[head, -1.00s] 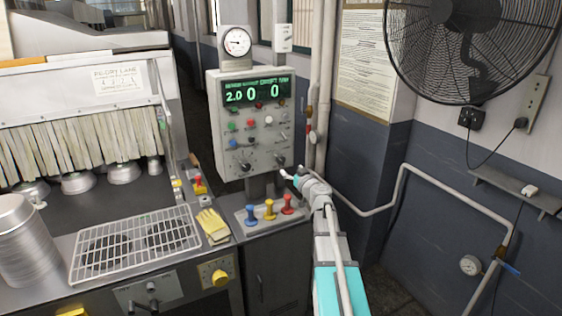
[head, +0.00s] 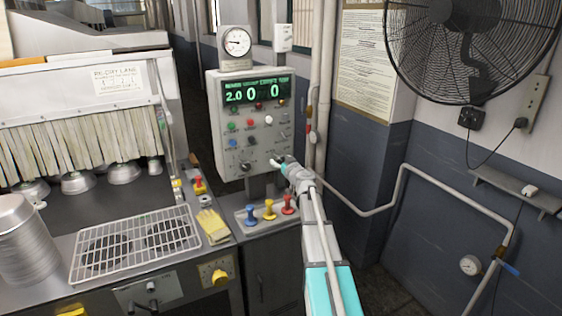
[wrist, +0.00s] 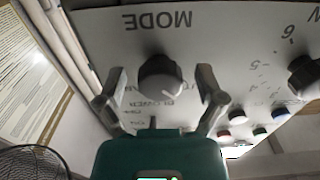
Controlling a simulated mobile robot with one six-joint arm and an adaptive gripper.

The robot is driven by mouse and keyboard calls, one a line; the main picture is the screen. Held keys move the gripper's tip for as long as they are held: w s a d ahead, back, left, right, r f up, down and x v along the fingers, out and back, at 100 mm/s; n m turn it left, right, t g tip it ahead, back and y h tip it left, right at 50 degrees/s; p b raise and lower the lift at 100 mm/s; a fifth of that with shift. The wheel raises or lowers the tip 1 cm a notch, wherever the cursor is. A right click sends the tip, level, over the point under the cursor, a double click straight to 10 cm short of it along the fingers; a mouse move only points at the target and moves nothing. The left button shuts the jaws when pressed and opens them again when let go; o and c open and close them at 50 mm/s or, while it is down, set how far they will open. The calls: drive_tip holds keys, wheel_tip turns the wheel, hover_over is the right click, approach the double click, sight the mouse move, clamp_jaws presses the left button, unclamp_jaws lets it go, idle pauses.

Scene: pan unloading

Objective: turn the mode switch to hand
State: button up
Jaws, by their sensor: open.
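The mode switch (wrist: 160,78) is a round dark knob with a light face and a pointer line, under upside-down lettering reading MODE in the wrist view. My gripper (wrist: 160,92) is open, with one finger on each side of the knob and a visible gap at both sides. I cannot tell whether the fingertips reach the panel. In the head view my gripper (head: 277,161) is at the lower right of the grey control panel (head: 220,155), and the arm hides the mode switch there. The switch's position labels are partly covered and hard to read.
Another dark knob (wrist: 304,76) and several coloured buttons sit beside the mode switch. Blue, yellow and red levers (head: 269,210) stand below the panel. Pipes (head: 318,90) run up the wall on the right. A wire rack (head: 135,243) and yellow gloves (head: 213,226) lie left.

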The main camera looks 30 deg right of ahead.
drive_tip(key=c, duration=1.2)
drive_tip(key=shift+o, duration=0.2)
drive_tip(key=shift+m, duration=0.3)
drive_tip(key=m, duration=0.3)
drive_tip(key=shift+m, duration=0.4)
drive_tip(key=m, duration=0.4)
drive_tip(key=shift+m, duration=0.3)
drive_tip(key=m, duration=0.4)
drive_tip(key=shift+m, duration=2.5)
